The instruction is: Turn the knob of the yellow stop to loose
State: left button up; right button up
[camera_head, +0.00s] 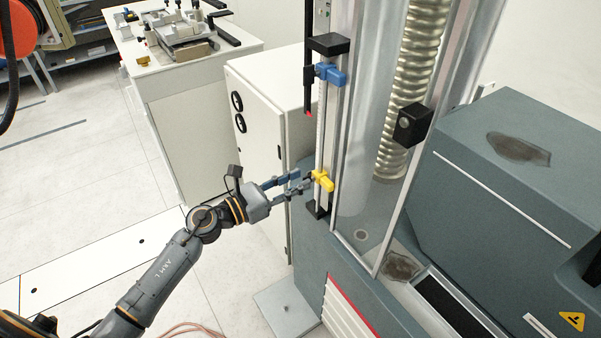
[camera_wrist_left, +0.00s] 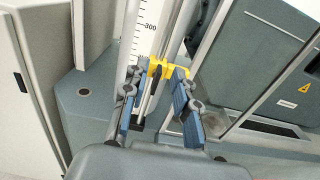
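The yellow stop (camera_head: 322,180) sits low on the vertical scale rail of the testing machine. It also shows in the left wrist view (camera_wrist_left: 166,67), just past my fingertips. A dark part (camera_wrist_left: 154,78), perhaps its knob, points toward me between my fingers. My left gripper (camera_head: 297,184) reaches in from the left, close to the stop. In the left wrist view (camera_wrist_left: 157,77) its blue-padded fingers are apart, one on each side of the dark part. I cannot tell whether a fingertip touches the stop. My right gripper is not in view.
A blue stop (camera_head: 332,75) sits higher on the same rail. A clear guard (camera_head: 372,215) stands right of the rail. A white cabinet (camera_head: 262,150) stands behind my left gripper.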

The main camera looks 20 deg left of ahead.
pick_arm(q)
jog(key=shift+x, duration=0.9)
jog(key=shift+c, duration=0.5)
grip_shut()
jog(key=n+p, duration=0.1)
jog(key=n, duration=0.5)
jog(key=a+f+n+p, duration=0.1)
jog(key=n+p, duration=0.1)
jog(key=n, duration=0.4)
jog(key=w+n+p, duration=0.1)
jog(key=n, duration=0.4)
jog(key=shift+a+f+n+p, duration=0.3)
jog(key=shift+f+n, duration=0.05)
jog(key=shift+n, duration=0.05)
